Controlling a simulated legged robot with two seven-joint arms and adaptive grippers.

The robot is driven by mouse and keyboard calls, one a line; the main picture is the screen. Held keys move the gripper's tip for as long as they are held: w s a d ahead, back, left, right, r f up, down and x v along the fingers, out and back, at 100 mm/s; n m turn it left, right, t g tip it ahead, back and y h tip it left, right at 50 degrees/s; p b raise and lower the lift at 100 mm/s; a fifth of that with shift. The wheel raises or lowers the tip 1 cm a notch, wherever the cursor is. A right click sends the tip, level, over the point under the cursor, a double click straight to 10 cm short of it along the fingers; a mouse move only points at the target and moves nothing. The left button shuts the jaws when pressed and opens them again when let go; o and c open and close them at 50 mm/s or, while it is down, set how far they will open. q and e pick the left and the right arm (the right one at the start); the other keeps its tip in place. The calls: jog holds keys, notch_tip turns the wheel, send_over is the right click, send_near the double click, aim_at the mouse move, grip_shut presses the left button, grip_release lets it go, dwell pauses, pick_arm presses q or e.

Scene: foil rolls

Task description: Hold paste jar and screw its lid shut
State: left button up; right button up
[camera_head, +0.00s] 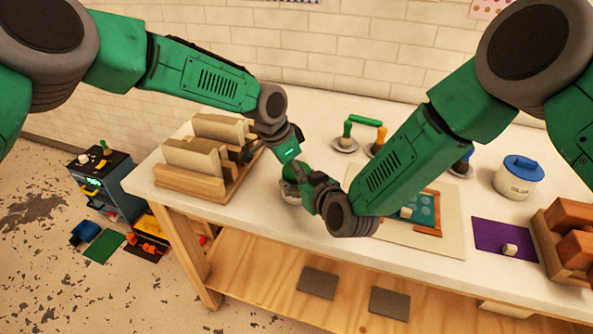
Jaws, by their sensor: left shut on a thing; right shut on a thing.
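The paste jar (290,192) is a small pale and green vessel standing at the front left of the white table. My arms cover most of it, so its lid and the seam between lid and jar cannot be made out. My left gripper (300,171) comes down on it from above and is shut at its top. My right gripper (308,183) reaches in from the right, close under the left one, and is shut at the jar. The fingertips are largely hidden, and I cannot tell which gripper has the lid and which the body.
A wooden rack (190,180) stands close left of the jar. Right of my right forearm lie a board with a teal panel (424,212), a purple mat (503,238), a blue-lidded pot (518,178) and a wooden crate (568,247). Green- and yellow-handled tools (347,132) stand behind.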

pick_arm(q)
jog(key=shift+s+r, duration=0.1)
jog(key=shift+s, duration=0.05)
pick_arm(e)
jog(key=shift+f, duration=0.1)
pick_arm(q)
jog(key=shift+r, duration=0.1)
jog(key=shift+w+r+y, duration=0.1)
jog(key=shift+w+y, duration=0.1)
jog(key=shift+y, duration=0.1)
pick_arm(e)
jog(key=shift+w+d, duration=0.1)
dwell(0.3)
pick_arm(q)
jog(key=shift+s+a+f, duration=0.1)
jog(key=shift+s+f, duration=0.05)
jog(key=shift+f, duration=0.8)
pick_arm(e)
jog(key=shift+a, duration=0.2)
dwell(0.4)
pick_arm(q)
jog(key=o, duration=0.9)
jog(key=shift+r, duration=0.1)
pick_arm(e)
jog(key=shift+d, duration=0.1)
pick_arm(q)
jog(key=shift+r, duration=0.15)
